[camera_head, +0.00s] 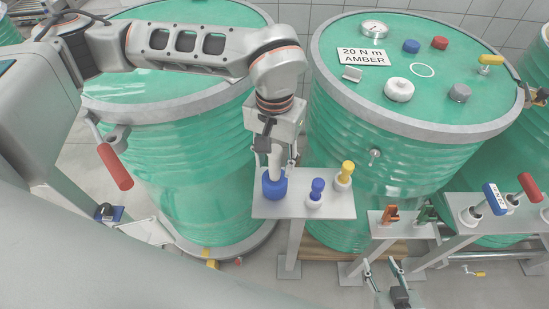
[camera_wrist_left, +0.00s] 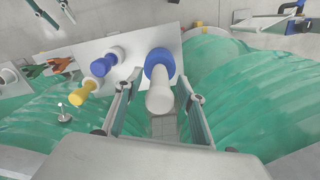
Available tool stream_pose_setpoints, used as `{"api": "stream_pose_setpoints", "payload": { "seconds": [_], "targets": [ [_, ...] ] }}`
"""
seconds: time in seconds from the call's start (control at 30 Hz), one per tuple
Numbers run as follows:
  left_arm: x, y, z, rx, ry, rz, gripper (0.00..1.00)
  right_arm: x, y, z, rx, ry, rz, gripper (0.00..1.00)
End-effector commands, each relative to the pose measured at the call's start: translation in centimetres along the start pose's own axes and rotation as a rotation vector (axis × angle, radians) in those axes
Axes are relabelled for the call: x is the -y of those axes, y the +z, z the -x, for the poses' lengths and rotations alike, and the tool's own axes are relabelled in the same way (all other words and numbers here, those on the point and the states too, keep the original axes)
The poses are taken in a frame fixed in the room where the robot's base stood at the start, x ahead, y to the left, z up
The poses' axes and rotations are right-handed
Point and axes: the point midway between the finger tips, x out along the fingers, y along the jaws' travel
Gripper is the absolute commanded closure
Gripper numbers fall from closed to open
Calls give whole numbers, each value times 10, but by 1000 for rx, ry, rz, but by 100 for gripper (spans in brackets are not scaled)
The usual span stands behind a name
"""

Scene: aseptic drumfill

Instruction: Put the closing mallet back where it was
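The closing mallet, as I take it, has a blue head (camera_head: 274,187) and a white handle pointing up. It is upright at the left end of a small grey stand plate (camera_head: 290,209). Its head appears to rest on the plate. My left gripper (camera_head: 275,160) is above it, fingers pointing down. In the left wrist view the left gripper's fingers (camera_wrist_left: 158,100) are spread on either side of the white handle (camera_wrist_left: 160,99), with gaps visible. My right gripper (camera_head: 383,268) is low at the bottom of the head view, fingers apart and empty.
A blue-and-white piece (camera_head: 316,192) and a yellow-and-white piece (camera_head: 345,173) stand on the same plate. Orange (camera_head: 390,214) and green (camera_head: 427,213) clamps sit on a stand to the right. Green drums (camera_head: 200,170) rise behind; the amber-labelled lid (camera_head: 450,95) carries several small parts.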

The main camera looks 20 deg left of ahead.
Motion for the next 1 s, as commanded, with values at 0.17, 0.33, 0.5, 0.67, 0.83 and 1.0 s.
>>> {"api": "stream_pose_setpoints", "payload": {
  "seconds": [0.17,0.33,0.5,0.67,0.83,1.0],
  "targets": [
    [0,0,0,0,0,0,61,0,0,0,0,0,0,60],
    [0,0,2,0,0,0,61,0,-3,1,-2,1,0,60],
    [0,-2,19,-5,0,1,61,-1,-5,1,-7,1,0,60],
    [0,-2,51,-7,0,0,61,0,-3,0,-8,1,-1,60],
    [0,-2,86,-6,-1,2,61,0,-1,-1,-6,1,-1,60],
    [0,-1,111,-4,0,1,61,0,2,-2,-3,0,-1,60]
  ]
}}
